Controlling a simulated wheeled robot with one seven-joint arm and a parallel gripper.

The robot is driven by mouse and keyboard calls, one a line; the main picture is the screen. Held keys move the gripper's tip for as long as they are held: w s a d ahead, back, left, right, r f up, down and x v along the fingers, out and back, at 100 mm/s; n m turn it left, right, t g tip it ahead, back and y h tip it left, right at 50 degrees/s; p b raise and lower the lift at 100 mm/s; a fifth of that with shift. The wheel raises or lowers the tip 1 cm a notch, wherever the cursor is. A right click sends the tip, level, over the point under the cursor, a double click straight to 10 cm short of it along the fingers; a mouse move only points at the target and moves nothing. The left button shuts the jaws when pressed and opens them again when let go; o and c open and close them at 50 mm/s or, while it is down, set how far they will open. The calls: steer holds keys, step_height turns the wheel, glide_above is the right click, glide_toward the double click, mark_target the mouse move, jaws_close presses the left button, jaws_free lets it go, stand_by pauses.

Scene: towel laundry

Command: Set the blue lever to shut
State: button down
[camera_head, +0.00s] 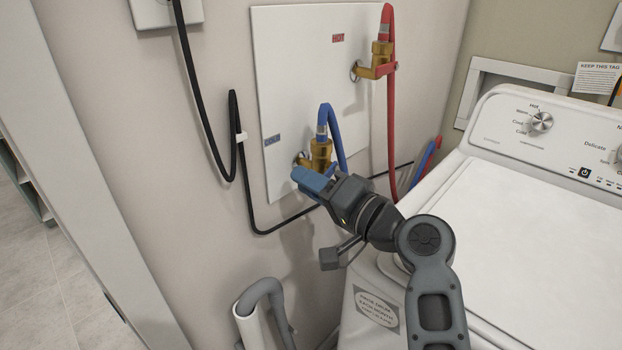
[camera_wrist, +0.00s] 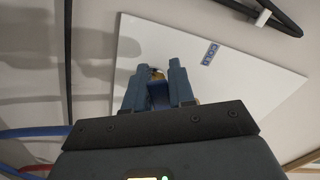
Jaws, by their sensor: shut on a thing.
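The cold-water valve (camera_head: 320,153) is brass, low on the white wall panel, with a blue hose (camera_head: 336,130) looping from its top. My gripper (camera_head: 312,180) is at the valve's lower front, its blue fingers covering most of the handle area in the head view. In the wrist view, the blue lever (camera_wrist: 158,97) sits between the two fingers of my gripper (camera_wrist: 156,72), which are shut on it. A bit of brass shows just beyond the fingertips. The lever's exact angle is mostly hidden.
The hot valve (camera_head: 381,58) with its red lever and red hose (camera_head: 391,130) is up to the right. A white washer (camera_head: 540,220) stands close on the right. A black cable (camera_head: 236,140) hangs left of the panel. A grey drain hose (camera_head: 262,290) is below.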

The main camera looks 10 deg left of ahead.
steer(key=shift+s+r+m+p, duration=0.1)
steer(key=shift+r+m+p, duration=0.25)
steer(key=shift+m+p, duration=0.5)
steer(key=shift+s+r+m+p, duration=0.1)
steer(key=shift+r+m+p, duration=0.25)
steer(key=shift+m+p, duration=0.5)
steer(key=shift+r+m+p, duration=0.35)
steer(key=shift+m+p, duration=0.35)
steer(key=shift+m, duration=0.2)
steer(key=c, duration=1)
jaws_free()
steer(key=shift+a, duration=0.1)
steer(key=shift+c, duration=0.2)
steer(key=b+v, duration=0.1)
steer(key=v, duration=0.6)
steer(key=shift+s+d, duration=0.25)
steer(key=shift+d, duration=0.1)
